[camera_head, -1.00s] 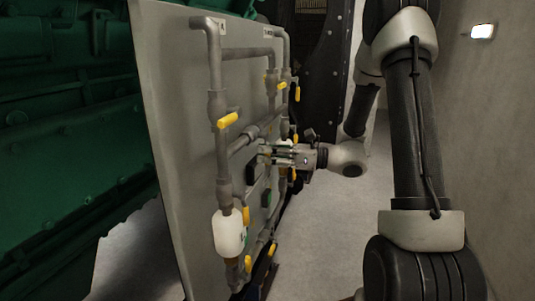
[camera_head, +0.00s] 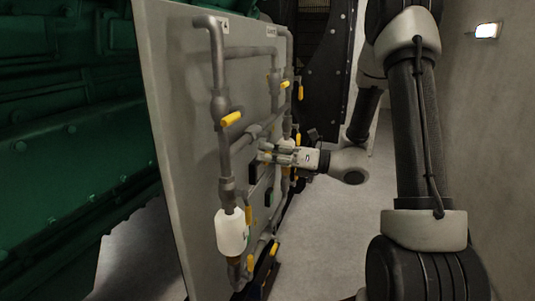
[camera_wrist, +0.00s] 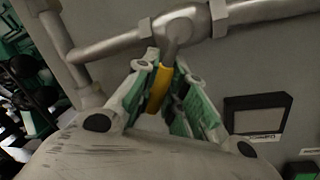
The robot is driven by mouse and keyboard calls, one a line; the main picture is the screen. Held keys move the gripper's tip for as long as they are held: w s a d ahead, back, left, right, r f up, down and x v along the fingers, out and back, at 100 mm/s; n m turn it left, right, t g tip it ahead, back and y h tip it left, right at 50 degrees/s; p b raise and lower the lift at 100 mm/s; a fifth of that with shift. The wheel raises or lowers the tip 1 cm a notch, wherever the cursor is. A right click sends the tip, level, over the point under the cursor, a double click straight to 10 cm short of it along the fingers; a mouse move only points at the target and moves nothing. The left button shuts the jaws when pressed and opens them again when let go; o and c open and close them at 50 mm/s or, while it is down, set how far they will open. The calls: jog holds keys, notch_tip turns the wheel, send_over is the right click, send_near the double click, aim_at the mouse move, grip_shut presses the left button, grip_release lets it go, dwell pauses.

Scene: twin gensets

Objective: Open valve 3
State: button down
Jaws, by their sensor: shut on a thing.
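A grey panel (camera_head: 180,130) carries grey pipes with several yellow valve handles. My gripper (camera_head: 266,156) is at the middle of the panel, in front of the pipework. In the wrist view my gripper's fingers (camera_wrist: 168,84) are closed around a yellow handle (camera_wrist: 159,90) that hangs down and slightly tilted below a horizontal pipe (camera_wrist: 112,46). The handle's stem joins the pipe just above the fingertips. I cannot read a valve number on it. In the head view the held handle is mostly hidden by the gripper.
Another yellow handle (camera_head: 231,119) sits on the near vertical pipe, above a white container (camera_head: 231,232). A dark framed box (camera_wrist: 258,115) with a label is right of the gripper in the wrist view. A green engine (camera_head: 70,110) stands behind the panel. The floor at right is clear.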

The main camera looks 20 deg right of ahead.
jog(key=c, duration=1.5)
grip_release()
jog(key=shift+o, duration=0.2)
jog(key=shift+d, duration=0.1)
jog(key=v, duration=1.1)
jog(key=shift+s+d, duration=0.25)
jog(key=shift+d, duration=0.1)
jog(key=shift+f, duration=0.1)
